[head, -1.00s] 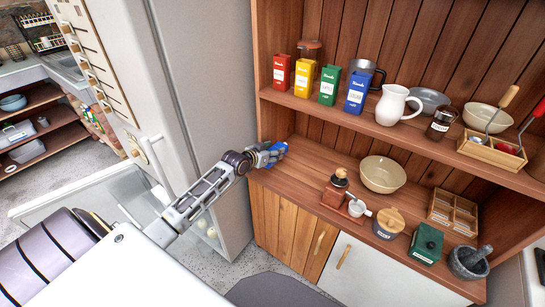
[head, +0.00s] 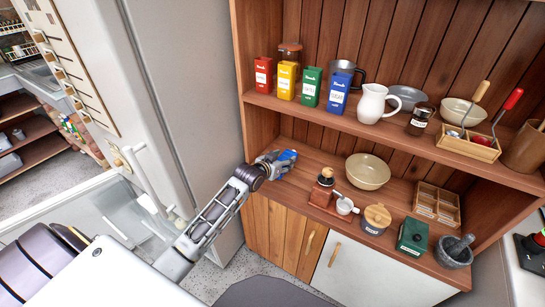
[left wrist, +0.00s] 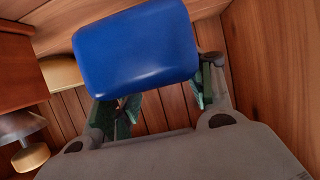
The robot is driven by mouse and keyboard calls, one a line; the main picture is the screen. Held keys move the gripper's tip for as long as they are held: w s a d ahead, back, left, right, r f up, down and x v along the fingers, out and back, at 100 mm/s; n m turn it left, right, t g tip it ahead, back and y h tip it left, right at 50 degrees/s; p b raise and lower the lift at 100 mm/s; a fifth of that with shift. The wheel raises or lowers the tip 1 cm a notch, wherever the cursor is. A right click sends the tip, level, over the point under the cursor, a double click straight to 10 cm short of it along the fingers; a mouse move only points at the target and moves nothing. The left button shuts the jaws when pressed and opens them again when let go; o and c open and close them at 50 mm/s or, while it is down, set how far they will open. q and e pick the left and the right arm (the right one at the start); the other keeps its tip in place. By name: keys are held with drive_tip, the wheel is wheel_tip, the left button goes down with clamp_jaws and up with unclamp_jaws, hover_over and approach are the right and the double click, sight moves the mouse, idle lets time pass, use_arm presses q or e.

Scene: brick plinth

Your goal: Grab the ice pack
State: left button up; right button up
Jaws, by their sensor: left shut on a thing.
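The ice pack (head: 288,156) is a small blue block at the left end of the wooden cabinet's counter. My left gripper (head: 277,162) is shut on it, and the fingers partly hide it in the head view. In the left wrist view the ice pack (left wrist: 135,45) is large, smooth and rounded at its corners, between the green-grey fingers (left wrist: 160,96). I cannot tell whether it touches the counter. My right gripper is not in view.
A beige bowl (head: 367,172) stands right of the gripper, with a coffee grinder (head: 322,188) nearer the front. The upper shelf (head: 300,108) with several boxes and a white pitcher (head: 374,103) overhangs the counter. The fridge (head: 185,80) stands close left.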

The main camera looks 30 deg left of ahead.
use_arm(q)
drive_tip(key=d, duration=0.8)
drive_tip(key=shift+s+d, duration=0.2)
drive_tip(key=shift+s, duration=0.1)
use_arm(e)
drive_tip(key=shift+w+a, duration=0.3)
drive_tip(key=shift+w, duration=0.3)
